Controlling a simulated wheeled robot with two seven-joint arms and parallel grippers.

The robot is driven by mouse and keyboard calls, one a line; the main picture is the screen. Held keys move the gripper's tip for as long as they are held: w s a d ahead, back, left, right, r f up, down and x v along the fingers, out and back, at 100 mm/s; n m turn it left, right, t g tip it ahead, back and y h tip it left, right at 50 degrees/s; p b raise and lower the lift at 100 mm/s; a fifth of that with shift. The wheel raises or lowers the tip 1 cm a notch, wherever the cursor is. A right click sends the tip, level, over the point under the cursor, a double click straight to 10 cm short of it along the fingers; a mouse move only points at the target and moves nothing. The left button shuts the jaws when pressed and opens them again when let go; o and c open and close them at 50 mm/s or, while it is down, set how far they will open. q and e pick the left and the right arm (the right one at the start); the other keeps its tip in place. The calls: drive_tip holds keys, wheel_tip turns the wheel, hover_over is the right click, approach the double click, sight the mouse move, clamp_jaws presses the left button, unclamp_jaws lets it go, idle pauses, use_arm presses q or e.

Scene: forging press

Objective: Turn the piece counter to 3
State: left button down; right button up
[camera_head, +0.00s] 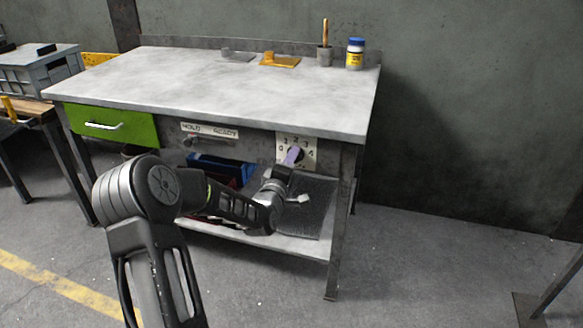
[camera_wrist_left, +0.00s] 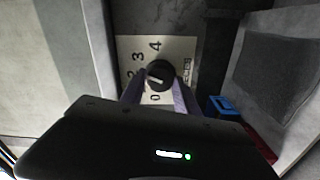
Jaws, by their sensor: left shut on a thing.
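The piece counter is a pale plate (camera_head: 310,147) with numbers around a dark round knob (camera_head: 299,157), on the front of the workbench at right. In the left wrist view the plate (camera_wrist_left: 178,46) shows 0, 2, 3 and 4, and the knob (camera_wrist_left: 160,70) has a white mark at its lower left. I cannot tell exactly which number the mark points to. My left gripper (camera_head: 292,156) is at the counter, its two pale purple fingers (camera_wrist_left: 158,82) on either side of the knob and shut on it. The finger at left hides part of the plate. My right gripper is not in view.
The grey workbench (camera_head: 220,78) has a green drawer (camera_head: 110,125) and a HOLD/READY plate (camera_head: 209,130) left of the counter. A blue bin (camera_head: 228,169) and a dark mesh mat (camera_head: 316,200) are on the lower shelf. A jar (camera_head: 355,55) stands on the bench top.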

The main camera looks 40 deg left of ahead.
use_arm(q)
drive_tip(key=shift+m+b, duration=1.1)
drive_tip(key=shift+m, duration=0.6)
drive_tip(key=c, duration=0.9)
unclamp_jaws()
drive_tip(key=shift+s, duration=0.15)
drive_tip(key=p+v, duration=0.1)
drive_tip(key=v, duration=0.6)
drive_tip(key=shift+s+d, duration=0.15)
drive_tip(key=shift+s, duration=0.15)
drive_tip(key=shift+f, duration=0.1)
